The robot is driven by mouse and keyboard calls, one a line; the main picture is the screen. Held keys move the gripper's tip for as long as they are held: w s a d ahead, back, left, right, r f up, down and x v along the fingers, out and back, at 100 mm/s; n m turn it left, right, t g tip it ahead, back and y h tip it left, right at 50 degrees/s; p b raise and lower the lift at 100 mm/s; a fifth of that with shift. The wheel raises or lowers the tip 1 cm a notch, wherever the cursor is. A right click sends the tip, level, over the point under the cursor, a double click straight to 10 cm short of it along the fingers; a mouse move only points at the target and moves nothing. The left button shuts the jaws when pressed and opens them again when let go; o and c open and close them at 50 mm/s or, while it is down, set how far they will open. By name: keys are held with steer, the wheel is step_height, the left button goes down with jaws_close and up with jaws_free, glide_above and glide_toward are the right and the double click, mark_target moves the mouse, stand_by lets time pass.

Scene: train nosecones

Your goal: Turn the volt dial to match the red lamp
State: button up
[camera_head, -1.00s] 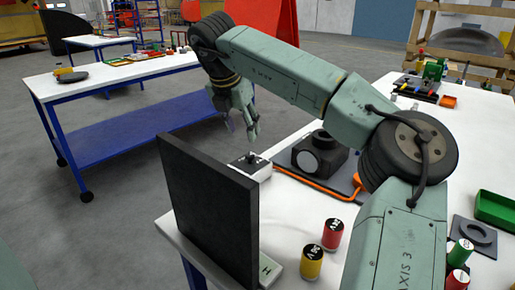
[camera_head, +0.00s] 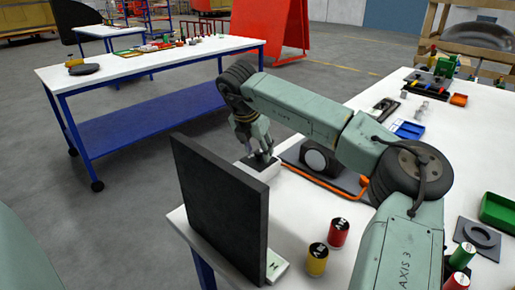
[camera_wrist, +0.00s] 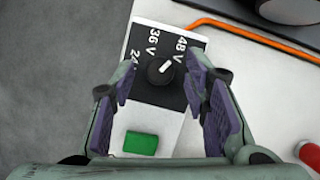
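The volt dial (camera_wrist: 159,70) is a round black knob on the black plate of a white box (camera_wrist: 181,121), marked 24, 36 V and 48 V. Its white pointer line aims up and right, towards the 48 V side. My gripper (camera_wrist: 162,101) is open, with purple-padded fingers on the left and right of the box, above the knob and apart from it. In the head view my gripper (camera_head: 262,156) is low over the white box (camera_head: 258,170), hiding the knob. I cannot make out a lit red lamp in either view.
A tall black panel (camera_head: 220,205) stands at the table's near-left edge. A green rectangle (camera_wrist: 141,143) is on the box. A black device (camera_head: 325,153) and an orange bar (camera_head: 325,184) lie right of it. Yellow (camera_head: 317,260) and red (camera_head: 339,233) cans stand nearer.

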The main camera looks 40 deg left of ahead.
jaws_close()
stand_by(0.3)
